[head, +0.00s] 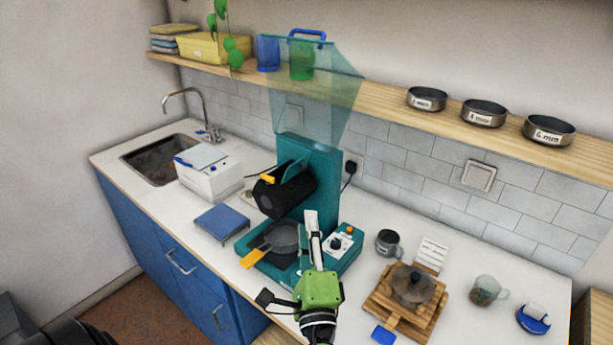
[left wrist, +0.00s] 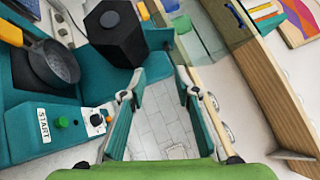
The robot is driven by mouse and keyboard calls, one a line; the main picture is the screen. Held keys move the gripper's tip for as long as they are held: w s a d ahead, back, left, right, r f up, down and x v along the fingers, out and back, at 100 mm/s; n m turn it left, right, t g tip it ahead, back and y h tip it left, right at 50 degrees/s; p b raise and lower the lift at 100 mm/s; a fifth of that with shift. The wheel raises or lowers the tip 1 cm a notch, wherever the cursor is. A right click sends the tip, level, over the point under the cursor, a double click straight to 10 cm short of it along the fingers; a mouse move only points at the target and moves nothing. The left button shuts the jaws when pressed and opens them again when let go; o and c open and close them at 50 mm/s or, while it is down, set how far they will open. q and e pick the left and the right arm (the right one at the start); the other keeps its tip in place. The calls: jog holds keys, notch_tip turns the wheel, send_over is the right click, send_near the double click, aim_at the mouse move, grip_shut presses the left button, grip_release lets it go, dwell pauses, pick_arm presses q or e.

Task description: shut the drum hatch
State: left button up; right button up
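The teal roaster-like machine (head: 322,185) stands on the counter, with a black drum (head: 283,196) on its front; the drum also shows in the left wrist view (left wrist: 115,35). A teal flap (head: 296,165), which looks like the hatch, stands raised at the drum's top, apart from the opening side. An orange tab (head: 267,178) shows beside it. My left gripper (head: 311,228) is in front of the machine, right of the pan and below the drum. In the left wrist view its two fingers (left wrist: 160,95) are apart with nothing between them. My right gripper is not in view.
A dark pan (head: 284,237) with an orange handle sits on the machine's base. A control panel (head: 341,242) is right of my gripper. A clear hopper (head: 309,100) rises above, near the shelf (head: 385,97). A grinder on a wooden stand (head: 412,288) and mugs stand right.

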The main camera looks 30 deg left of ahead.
pick_arm(q)
jog(key=p, duration=0.7)
send_near(305, 170)
jog(key=shift+m+t, duration=0.3)
jog(key=shift+t, duration=0.1)
jog(key=x, duration=0.7)
jog(key=shift+a+f, duration=0.1)
jog(key=shift+w+a, duration=0.35)
grip_shut()
